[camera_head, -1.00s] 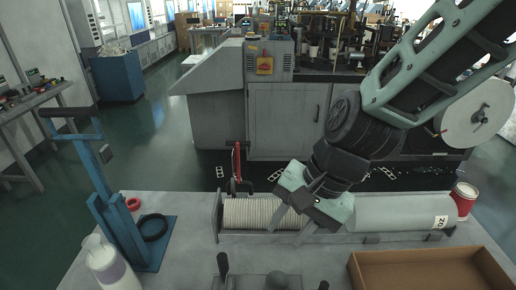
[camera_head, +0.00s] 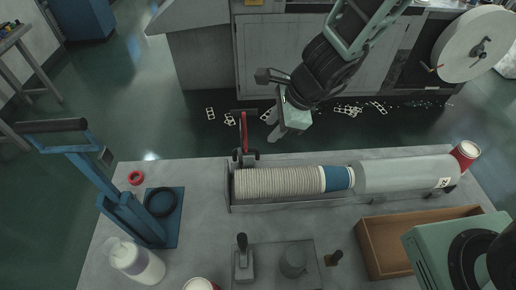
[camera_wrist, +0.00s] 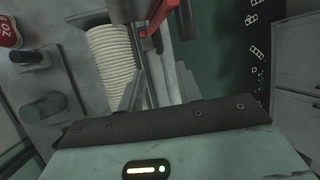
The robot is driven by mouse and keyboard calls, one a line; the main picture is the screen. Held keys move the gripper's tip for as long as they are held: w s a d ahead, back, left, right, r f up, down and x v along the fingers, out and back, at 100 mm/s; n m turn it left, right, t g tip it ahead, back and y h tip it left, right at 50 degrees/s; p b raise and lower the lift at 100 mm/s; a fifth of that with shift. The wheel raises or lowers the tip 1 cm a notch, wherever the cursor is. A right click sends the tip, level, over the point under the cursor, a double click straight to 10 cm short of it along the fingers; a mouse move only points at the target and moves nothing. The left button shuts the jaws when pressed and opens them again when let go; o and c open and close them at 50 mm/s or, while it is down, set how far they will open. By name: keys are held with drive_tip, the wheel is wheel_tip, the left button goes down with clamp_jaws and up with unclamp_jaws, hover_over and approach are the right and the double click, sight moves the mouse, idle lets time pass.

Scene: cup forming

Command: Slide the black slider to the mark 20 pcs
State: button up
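A black bracket (camera_head: 246,157) sits on the back rail of the counting tray (camera_head: 300,204), near its left end, with a red upright lever on it. It is the likeliest black slider. The red lever also shows at the top of the wrist view (camera_wrist: 170,12). The tray holds a row of nested pale cups (camera_head: 280,182) ending in a blue band. I cannot make out a 20 pcs mark on the rail. My gripper (camera_head: 271,124) is behind the table's back edge, right of the red lever and apart from it. Its fingers are apart and empty.
A pale cylinder (camera_head: 405,173) continues the row on the right. A cardboard box (camera_head: 385,262), a plate with knobs (camera_head: 268,262) and a blue lever press (camera_head: 135,215) stand around the tray. A red cup (camera_head: 465,153) is at the right end. A machine stands behind the table.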

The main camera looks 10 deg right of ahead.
sight(255, 149)
drive_tip(key=b+x, duration=0.3)
drive_tip(key=x, duration=0.6)
drive_tip(key=shift+a+f, duration=0.2)
drive_tip(key=shift+f, duration=0.15)
clamp_jaws()
drive_tip(key=shift+w+d, duration=0.1)
